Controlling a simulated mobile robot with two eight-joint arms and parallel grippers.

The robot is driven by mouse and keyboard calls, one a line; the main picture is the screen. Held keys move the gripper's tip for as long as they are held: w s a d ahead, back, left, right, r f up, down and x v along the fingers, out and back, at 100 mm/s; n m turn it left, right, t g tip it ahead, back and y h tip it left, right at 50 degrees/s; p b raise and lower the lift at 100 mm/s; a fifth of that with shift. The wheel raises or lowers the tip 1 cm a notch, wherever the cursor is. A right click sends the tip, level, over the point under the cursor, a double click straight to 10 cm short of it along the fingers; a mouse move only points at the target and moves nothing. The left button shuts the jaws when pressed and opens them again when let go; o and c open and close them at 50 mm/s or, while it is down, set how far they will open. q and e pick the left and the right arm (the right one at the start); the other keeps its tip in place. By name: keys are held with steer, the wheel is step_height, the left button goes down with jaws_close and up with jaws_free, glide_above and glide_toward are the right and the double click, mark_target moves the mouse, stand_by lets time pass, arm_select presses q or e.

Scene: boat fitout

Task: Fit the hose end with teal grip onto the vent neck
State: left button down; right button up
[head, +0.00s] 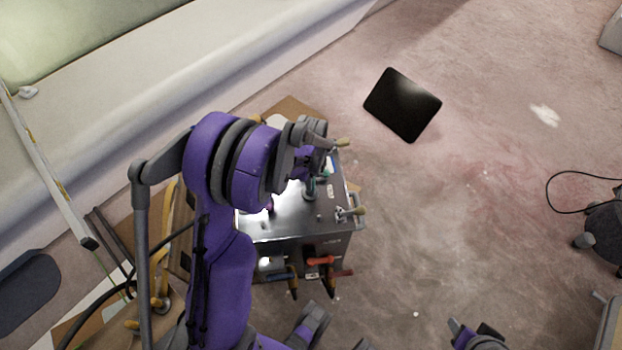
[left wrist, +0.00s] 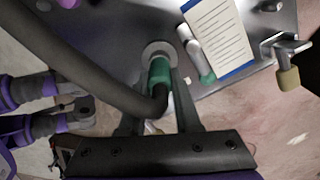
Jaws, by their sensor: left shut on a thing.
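The teal grip (left wrist: 159,76) of the hose end sits between the fingers of my left gripper (left wrist: 160,98), which is shut on it. The dark hose (left wrist: 95,65) comes from the upper left and bends into the grip. The grip's far end meets a round grey collar (left wrist: 160,50), apparently the vent neck, on the metal box; I cannot tell how far it is seated. In the head view my left gripper (head: 311,178) is over the box top, partly hidden by my arm. Purple and grey parts, probably my right arm, show at the wrist view's left; its jaws are unclear.
The metal box (head: 290,224) has tan-handled clamps (head: 350,213) and an orange handle (head: 320,261). A grey fitting with a teal end (left wrist: 200,62) and a white label (left wrist: 220,38) are close beside the grip. A black panel (head: 402,104) lies on the open floor.

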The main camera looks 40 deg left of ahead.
arm_select(q)
jaws_free()
stand_by(0.5)
steer(key=shift+r, duration=0.1)
steer(key=shift+r+p, duration=2.7)
steer(key=shift+r, duration=1.5)
